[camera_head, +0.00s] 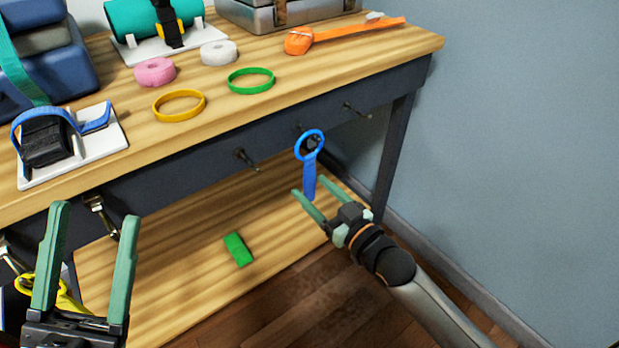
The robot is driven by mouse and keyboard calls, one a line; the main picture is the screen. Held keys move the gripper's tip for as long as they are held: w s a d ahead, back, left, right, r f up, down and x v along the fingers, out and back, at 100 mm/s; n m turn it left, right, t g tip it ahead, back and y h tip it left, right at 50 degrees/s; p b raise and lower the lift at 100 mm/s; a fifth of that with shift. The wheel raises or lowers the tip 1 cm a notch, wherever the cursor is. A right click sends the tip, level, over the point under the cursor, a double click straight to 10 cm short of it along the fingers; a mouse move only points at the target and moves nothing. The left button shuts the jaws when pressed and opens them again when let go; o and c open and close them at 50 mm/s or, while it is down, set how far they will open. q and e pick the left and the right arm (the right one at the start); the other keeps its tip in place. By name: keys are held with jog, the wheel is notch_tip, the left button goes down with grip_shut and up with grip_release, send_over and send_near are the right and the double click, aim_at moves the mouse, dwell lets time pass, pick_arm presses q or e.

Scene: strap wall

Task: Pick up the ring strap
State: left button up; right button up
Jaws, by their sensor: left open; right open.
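A blue ring strap (310,160) hangs from a hook on the dark front of the workbench, its ring at the top and its flat tail pointing down. My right gripper (309,185) is open, and its fingertips appear on either side of the tail's lower end. I cannot tell whether they touch it or how they line up in depth. My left gripper (95,212) is open at the lower left, with nothing between its fingers and well away from the blue strap.
The workbench top (330,65) holds a yellow ring (179,92), a green ring (251,70), tape rolls and an orange strap (300,42). More hooks (246,160) line the front. A green block (238,249) lies on the lower shelf. A wall (530,150) stands at right.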

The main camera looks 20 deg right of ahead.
jog(key=b+x, duration=0.1)
jog(key=x, duration=0.1)
jog(key=b+x, duration=0.1)
jog(key=x, duration=0.2)
jog(key=shift+w+d, duration=0.1)
jog(key=shift+w, duration=0.3)
grip_shut()
dwell(0.5)
